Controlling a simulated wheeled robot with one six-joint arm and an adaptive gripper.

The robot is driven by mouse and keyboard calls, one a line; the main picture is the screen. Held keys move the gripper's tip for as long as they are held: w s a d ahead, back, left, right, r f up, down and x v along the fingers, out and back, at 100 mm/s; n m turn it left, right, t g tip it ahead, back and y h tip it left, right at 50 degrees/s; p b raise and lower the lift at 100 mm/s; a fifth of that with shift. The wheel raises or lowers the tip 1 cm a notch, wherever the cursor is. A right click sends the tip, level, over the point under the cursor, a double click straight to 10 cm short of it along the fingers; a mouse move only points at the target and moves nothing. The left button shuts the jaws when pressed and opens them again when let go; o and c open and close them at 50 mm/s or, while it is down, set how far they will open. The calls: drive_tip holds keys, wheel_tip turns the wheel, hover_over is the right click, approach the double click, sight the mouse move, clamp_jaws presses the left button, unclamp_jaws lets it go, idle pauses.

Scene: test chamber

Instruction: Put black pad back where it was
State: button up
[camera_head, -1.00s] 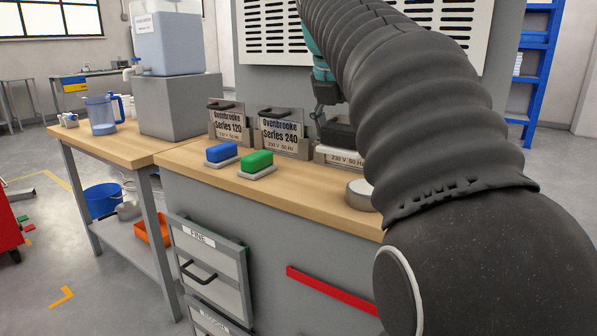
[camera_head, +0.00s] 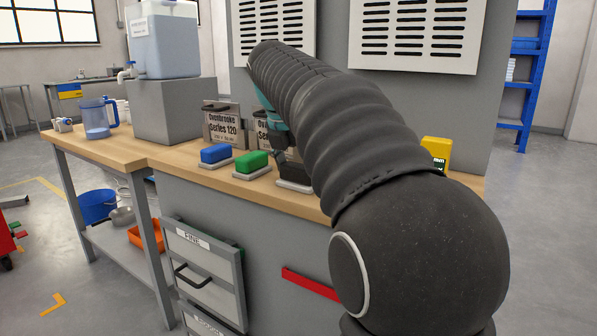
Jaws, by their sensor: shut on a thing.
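The black pad (camera_head: 294,171) is to the right of the green pad, partly hidden behind my arm. A pale base plate (camera_head: 292,186) shows directly under it; I cannot tell whether the pad touches it. My gripper (camera_head: 281,156) points down at the pad and is shut on it, though the fingers are mostly hidden. The blue pad (camera_head: 215,153) and the green pad (camera_head: 252,161) each sit on a pale plate on the wooden worktop.
Metal holders labelled Ovenbrooke Series 120 (camera_head: 222,126) and another Ovenbrooke (camera_head: 263,127) stand behind the pads. A yellow object (camera_head: 435,151) stands at the right of the worktop. My arm hides the counter's middle. A blue water container (camera_head: 168,42) stands at left.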

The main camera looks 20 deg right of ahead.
drive_tip(key=shift+f, duration=0.1)
drive_tip(key=o, duration=0.9)
drive_tip(key=shift+c, duration=0.2)
drive_tip(key=p+v, duration=0.3)
drive_tip(key=v, duration=0.9)
drive_tip(key=s+a+f+m+t+y, duration=0.1)
drive_tip(key=s+a+f+m+y, duration=0.1)
drive_tip(key=s+f+m, duration=0.9)
drive_tip(key=s+a+f+m+t+y, duration=0.1)
drive_tip(key=s+a+f+m, duration=0.4)
drive_tip(key=s+f+m, duration=0.6)
wheel_tip(320, 180, down, 6)
drive_tip(key=m+t, duration=0.1)
drive_tip(key=m, duration=0.1)
drive_tip(key=shift+s+a+m+y, duration=0.3)
drive_tip(key=shift+s+m+y, duration=0.1)
